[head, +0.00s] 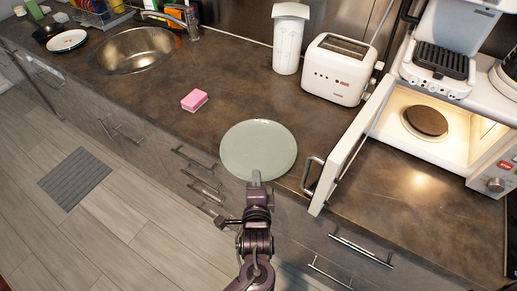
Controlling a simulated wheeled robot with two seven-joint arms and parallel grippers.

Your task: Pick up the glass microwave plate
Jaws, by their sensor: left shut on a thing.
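The glass microwave plate (258,146) is a round, pale green disc over the counter, left of the open microwave door. Its near edge reaches past the counter's front edge. My left gripper (256,179) is shut on the plate's near rim, its fingers partly hidden by the arm. I cannot tell whether the plate rests on the counter or is slightly above it. The microwave (452,142) stands open at the right, lit inside, with a brown disc (426,121) on its floor. My right gripper is not in view.
The microwave door (350,150) sticks out over the counter right of the plate. A pink sponge (194,100), a white toaster (337,69) and a white canister (289,40) stand beyond the plate. The sink (137,48) is farther left. Counter between sponge and sink is clear.

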